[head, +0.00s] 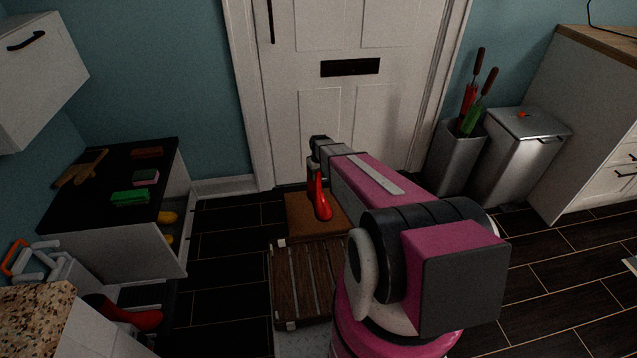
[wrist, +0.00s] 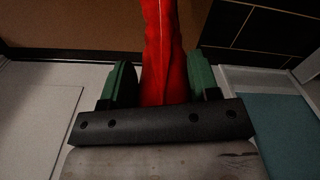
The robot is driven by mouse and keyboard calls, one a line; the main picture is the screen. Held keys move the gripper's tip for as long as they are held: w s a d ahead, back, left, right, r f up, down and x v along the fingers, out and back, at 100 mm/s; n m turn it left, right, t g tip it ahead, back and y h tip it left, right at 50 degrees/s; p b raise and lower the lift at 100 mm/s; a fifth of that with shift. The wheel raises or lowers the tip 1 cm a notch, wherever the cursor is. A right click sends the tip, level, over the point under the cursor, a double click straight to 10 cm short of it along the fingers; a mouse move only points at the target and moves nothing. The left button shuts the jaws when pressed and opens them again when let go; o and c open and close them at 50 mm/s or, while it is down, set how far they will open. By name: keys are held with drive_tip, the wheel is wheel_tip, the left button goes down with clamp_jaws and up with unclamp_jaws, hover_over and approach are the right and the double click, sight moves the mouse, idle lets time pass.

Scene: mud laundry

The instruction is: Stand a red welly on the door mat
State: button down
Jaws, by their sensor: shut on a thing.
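A red welly (head: 322,203) hangs from my gripper (head: 315,165) above the brown door mat (head: 297,222) in front of the white door. In the wrist view the red welly (wrist: 163,50) is between the two green finger pads of my gripper (wrist: 160,85), which is shut on it. The mat (wrist: 60,30) shows behind the welly in the wrist view. Whether the welly's sole touches the mat is not clear. Another red welly (head: 143,318) lies at the lower left of the head view, partly hidden, with its dark end to the left.
A slatted wooden rack (head: 305,280) lies on the floor just in front of the mat. A low cabinet (head: 135,245) with brushes and gloves on top stands left. A metal umbrella bin (head: 452,160) and a lidded bin (head: 515,165) stand right of the door.

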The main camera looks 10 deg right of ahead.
sight(319, 189)
drive_tip(key=f, duration=0.4)
drive_tip(key=shift+s+f, duration=0.2)
drive_tip(key=shift+f, duration=3.3)
drive_tip(key=shift+d+f, duration=0.15)
drive_tip(key=shift+f, duration=0.55)
drive_tip(key=shift+f, duration=0.45)
drive_tip(key=shift+s+f, duration=0.1)
drive_tip(key=shift+f, duration=0.25)
